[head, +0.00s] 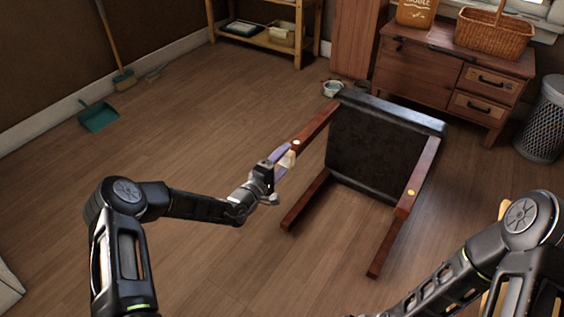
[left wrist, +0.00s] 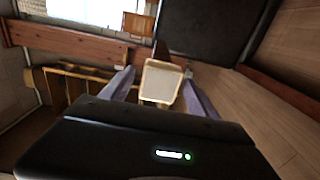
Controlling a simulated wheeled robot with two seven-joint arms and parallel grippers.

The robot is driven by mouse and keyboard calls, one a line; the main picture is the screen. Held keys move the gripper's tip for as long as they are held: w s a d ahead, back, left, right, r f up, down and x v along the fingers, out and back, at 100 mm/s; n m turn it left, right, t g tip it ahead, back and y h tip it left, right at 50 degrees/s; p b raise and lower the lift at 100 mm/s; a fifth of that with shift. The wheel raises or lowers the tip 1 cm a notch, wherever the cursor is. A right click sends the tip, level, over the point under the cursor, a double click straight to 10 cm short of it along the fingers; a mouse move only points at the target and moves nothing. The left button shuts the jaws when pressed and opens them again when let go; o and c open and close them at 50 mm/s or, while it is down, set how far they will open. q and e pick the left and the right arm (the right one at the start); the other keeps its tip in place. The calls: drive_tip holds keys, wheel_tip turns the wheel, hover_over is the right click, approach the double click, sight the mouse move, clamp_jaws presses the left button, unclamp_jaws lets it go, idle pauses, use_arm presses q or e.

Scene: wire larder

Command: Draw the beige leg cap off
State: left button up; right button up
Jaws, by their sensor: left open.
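A dark-topped stool (head: 370,150) lies tipped over on the wood floor, its red-brown legs pointing towards me. The beige leg cap (head: 287,160) sits at the end of its upper left leg (head: 317,126). In the left wrist view the cap (left wrist: 161,82) is a pale, boxy piece in the middle. My left gripper (head: 285,158) is open, with its purple fingers on either side of the cap. In the left wrist view a gap shows beside the fingers (left wrist: 160,92); contact is hard to tell. My right arm shows at lower right, but its gripper is out of frame.
The other legs stick out to the right and below my left gripper, including a near leg (head: 305,200). A drawer cabinet (head: 420,75) with a basket (head: 494,34) stands behind the stool. A small bowl (head: 333,89) is on the floor.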

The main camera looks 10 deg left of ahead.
idle(0.4)
use_arm(q)
drive_tip(key=shift+p, duration=0.4)
drive_tip(key=shift+p, duration=0.35)
idle(0.4)
clamp_jaws()
idle(0.8)
